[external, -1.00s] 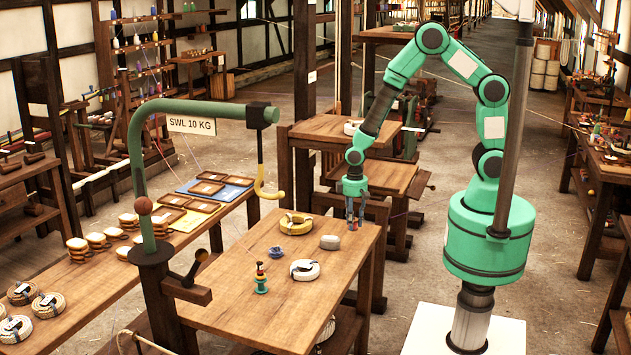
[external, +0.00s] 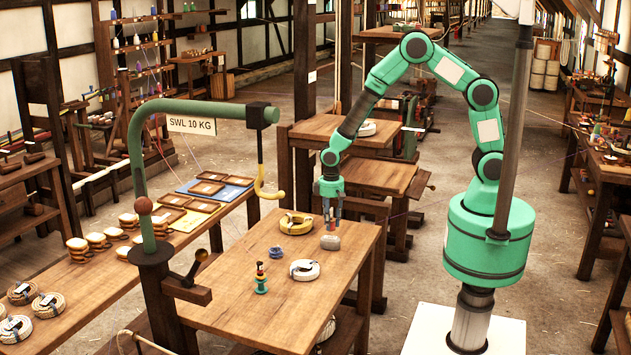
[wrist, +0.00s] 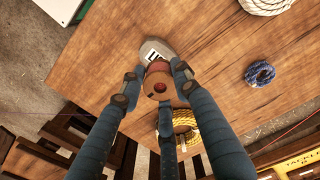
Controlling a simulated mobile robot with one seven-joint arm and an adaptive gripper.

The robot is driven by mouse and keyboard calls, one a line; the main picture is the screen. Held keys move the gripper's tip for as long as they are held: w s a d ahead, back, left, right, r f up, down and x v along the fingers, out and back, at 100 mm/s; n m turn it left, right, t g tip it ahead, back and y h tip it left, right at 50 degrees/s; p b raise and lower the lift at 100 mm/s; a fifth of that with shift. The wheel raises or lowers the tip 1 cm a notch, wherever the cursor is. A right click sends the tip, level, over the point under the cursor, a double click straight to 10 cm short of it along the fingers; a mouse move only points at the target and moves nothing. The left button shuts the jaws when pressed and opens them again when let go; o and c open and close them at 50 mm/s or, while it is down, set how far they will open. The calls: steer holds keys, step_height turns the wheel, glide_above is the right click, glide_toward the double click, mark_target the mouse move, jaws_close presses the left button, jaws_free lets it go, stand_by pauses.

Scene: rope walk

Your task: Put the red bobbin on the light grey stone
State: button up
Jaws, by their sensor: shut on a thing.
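The light grey stone (wrist: 152,47) lies on the table just past the bobbin in the wrist view, with a black-and-white label on top, partly covered by the bobbin. In the external view my gripper (external: 331,222) points down right over the stone (external: 330,242). The bobbin is small and mostly hidden there by the fingers. I cannot tell whether it touches the stone.
On the same wooden table (external: 215,310) lie a yellow rope coil (external: 295,223), a small blue coil (external: 275,253), a white coil (external: 305,270) and a small stacked coloured piece (external: 261,279). A green crane post with a yellow hook (external: 268,190) stands at the left.

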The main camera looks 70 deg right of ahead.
steer(key=shift+f+b, duration=0.3)
steer(key=shift+f, duration=1.45)
steer(key=o, duration=1)
steer(key=shift+f, duration=0.1)
step_height(320, 180, up, 12)
steer(key=p, duration=0.1)
steer(key=shift+p, duration=0.35)
